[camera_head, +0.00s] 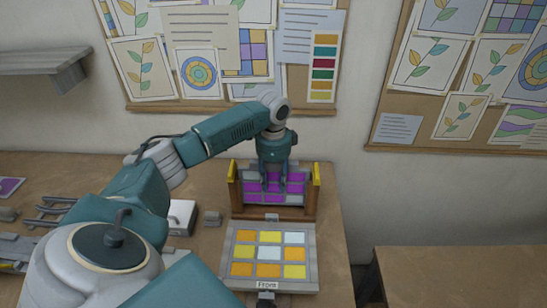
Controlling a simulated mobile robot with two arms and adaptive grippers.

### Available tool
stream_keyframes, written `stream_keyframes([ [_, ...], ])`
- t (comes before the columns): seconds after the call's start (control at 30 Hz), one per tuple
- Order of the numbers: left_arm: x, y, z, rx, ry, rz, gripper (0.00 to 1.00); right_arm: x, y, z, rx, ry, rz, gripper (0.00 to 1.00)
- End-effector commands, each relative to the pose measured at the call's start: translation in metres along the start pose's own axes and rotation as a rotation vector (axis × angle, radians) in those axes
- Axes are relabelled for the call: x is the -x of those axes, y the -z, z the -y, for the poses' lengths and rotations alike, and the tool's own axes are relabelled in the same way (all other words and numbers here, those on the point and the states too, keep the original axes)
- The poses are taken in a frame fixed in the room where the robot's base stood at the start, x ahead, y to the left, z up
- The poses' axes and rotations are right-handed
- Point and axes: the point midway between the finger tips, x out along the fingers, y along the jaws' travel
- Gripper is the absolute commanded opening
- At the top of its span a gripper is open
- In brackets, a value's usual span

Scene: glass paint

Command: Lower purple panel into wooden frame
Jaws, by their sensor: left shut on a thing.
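The purple panel (251,198) is a grid of purple and pale grey squares in a grey border. It stands upright between the two side posts of the wooden frame (234,196). The frame has yellow pieces on top of its posts and a brown base (295,215). My left gripper (272,188) points down and is shut on the purple panel, its fingers covering part of the middle. I cannot tell whether the panel's lower edge touches the base. My right gripper is not in view.
A grey-bordered panel (283,256) with orange, yellow and white squares lies in front of the frame. The table (335,245) has bare room at right.

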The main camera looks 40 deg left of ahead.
Motion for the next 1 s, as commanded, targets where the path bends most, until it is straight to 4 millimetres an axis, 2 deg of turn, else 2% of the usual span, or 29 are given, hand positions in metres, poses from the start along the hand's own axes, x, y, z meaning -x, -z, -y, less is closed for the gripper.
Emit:
stream_keyframes([
  [0.03, 0.002, 0.001, 0.001, 0.000, 0.003, -0.002, 0.04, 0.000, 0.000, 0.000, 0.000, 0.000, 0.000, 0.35],
  [0.07, 0.002, 0.001, 0.001, 0.000, 0.003, -0.002, 0.30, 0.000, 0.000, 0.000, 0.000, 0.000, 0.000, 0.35],
  [0.2, 0.002, 0.001, 0.001, 0.000, 0.003, -0.002, 0.03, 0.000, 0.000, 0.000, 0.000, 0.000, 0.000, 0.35],
  [0.23, 0.002, 0.000, 0.001, 0.000, 0.003, -0.002, 0.00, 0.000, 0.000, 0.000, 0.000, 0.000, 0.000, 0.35],
  [0.57, 0.003, 0.000, 0.002, 0.001, 0.006, -0.002, 0.00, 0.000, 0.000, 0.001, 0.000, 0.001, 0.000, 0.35],
  [1.0, 0.028, 0.000, 0.003, 0.001, 0.008, -0.003, 0.00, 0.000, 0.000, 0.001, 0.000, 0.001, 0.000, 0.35],
])
